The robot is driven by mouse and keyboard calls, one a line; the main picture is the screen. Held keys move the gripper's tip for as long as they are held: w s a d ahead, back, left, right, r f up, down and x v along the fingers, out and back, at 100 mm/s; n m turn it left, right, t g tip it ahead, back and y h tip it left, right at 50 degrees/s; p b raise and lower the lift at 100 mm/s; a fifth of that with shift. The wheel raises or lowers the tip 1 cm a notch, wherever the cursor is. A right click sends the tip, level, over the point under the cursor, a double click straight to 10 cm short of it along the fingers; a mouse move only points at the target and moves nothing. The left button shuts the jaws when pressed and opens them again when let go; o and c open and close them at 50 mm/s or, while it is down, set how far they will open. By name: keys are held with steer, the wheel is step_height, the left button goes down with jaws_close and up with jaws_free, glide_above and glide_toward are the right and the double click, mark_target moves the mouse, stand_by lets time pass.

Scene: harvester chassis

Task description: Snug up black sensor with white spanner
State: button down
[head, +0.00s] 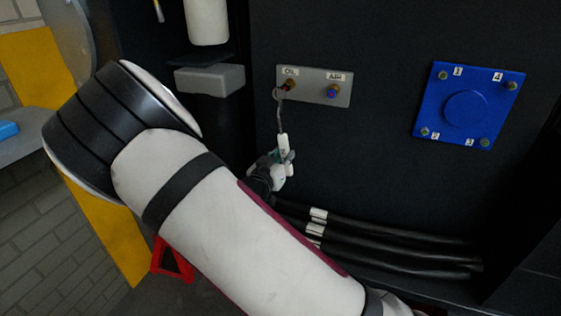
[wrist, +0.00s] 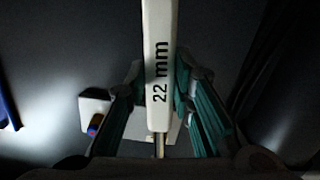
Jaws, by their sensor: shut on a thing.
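The white spanner (head: 282,146), marked "22 mm" in the wrist view (wrist: 160,60), is held by my gripper (head: 276,170). The teal-padded fingers are shut on its handle, one on each side, in the wrist view (wrist: 160,85). Its thin grey shank rises to a grey head at the black sensor (head: 289,85) under the OIL label. The head is at or beside that sensor; I cannot tell if it sits around its nut. In the wrist view the spanner hides the black sensor.
The grey sensor plate (head: 313,90) also carries a blue sensor (head: 332,92) under AIR, close on the right. A blue numbered cover (head: 467,106) with corner bolts is farther right. Black hoses (head: 390,236) run below. A grey block (head: 210,78) sits to the left.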

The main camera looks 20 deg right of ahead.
steer(key=shift+x, duration=1.3)
steer(key=shift+w+d+r, duration=0.15)
steer(key=shift+w, duration=0.1)
stand_by(0.4)
steer(key=shift+w+d, duration=0.2)
steer(key=shift+w, duration=0.1)
steer(key=shift+w+d+b, duration=0.2)
steer(key=shift+w+b, duration=0.05)
steer(key=shift+b, duration=0.1)
steer(key=shift+w+d, duration=0.15)
steer(key=shift+w, duration=0.1)
steer(key=shift+w+a+m+b, duration=0.8)
steer(key=shift+a+m+b, duration=0.1)
steer(key=shift+a, duration=0.3)
